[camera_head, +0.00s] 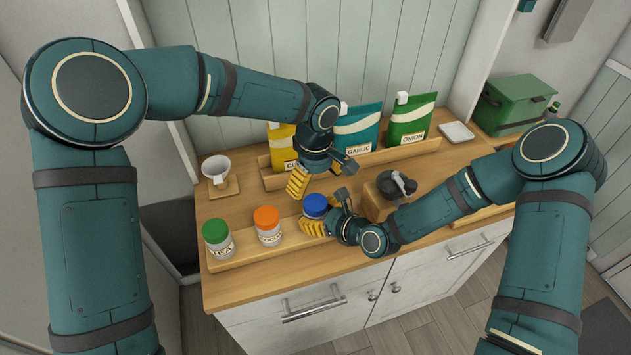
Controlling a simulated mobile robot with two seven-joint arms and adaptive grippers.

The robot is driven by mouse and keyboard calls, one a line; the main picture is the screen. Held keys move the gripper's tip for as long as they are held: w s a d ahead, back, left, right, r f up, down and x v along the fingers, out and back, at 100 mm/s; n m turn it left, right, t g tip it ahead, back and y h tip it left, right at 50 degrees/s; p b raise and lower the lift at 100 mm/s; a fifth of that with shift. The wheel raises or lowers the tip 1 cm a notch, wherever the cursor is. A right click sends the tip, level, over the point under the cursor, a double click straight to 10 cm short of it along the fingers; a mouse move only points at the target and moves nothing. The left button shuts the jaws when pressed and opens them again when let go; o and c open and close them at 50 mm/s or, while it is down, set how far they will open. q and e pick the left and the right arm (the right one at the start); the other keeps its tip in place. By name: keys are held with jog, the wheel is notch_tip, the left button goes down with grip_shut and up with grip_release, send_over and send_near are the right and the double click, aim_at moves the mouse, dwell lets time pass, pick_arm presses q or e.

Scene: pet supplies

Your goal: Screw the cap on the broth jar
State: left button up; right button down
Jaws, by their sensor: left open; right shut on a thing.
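A jar with a blue cap (315,204) stands at the right end of the row of jars. Its label is hidden, so I cannot read whether it is the broth jar, and I cannot tell how tightly the cap sits. My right gripper (327,213) is shut on this jar, with a yellow-padded finger in front of it. My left gripper (321,180) is open just above and behind the blue cap, its fingers spread apart and nothing between them.
An orange-capped jar (268,227) and a green-capped jar (218,239) stand to the left on a wooden tray (240,260). Pouches, including a teal one (357,127) and a green one (410,120), line the back. A white cup (217,169) and a dark lidded pot (394,185) flank the grippers.

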aim_at(315, 202)
pick_arm(q)
jog(key=shift+f, duration=3.95)
pick_arm(e)
jog(key=shift+w+r, duration=0.1)
pick_arm(q)
jog(key=c, duration=1.3)
jog(key=o, duration=1.3)
jog(key=shift+r, duration=2.25)
jog(key=shift+o, duration=1.1)
